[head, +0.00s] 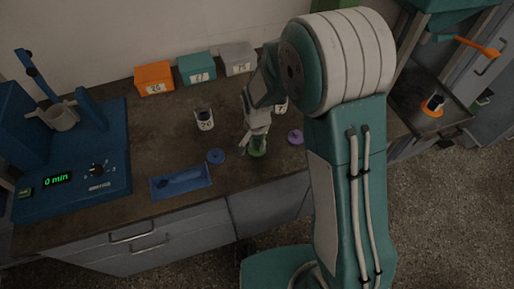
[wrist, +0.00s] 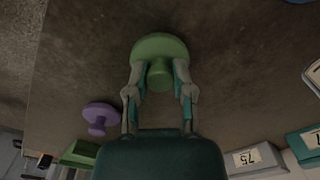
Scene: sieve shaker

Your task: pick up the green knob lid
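The green knob lid (head: 257,153) lies on the bench in the head view, right under my gripper (head: 254,138). In the wrist view the green knob lid (wrist: 160,48) shows as a round disc with a knob pointing toward the camera. My gripper (wrist: 160,76) is open, with one finger on each side of the knob. A small gap shows between the knob and each finger. The fingertips overlap the lid's disc in the picture; whether they touch it I cannot tell.
A purple lid (head: 295,137) and a blue lid (head: 216,156) lie on either side. A blue tray (head: 180,182) is at the front edge. A labelled cup (head: 204,120) stands behind. Orange (head: 154,78), teal (head: 197,68) and grey (head: 238,58) boxes line the wall. A blue machine (head: 70,170) stands left.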

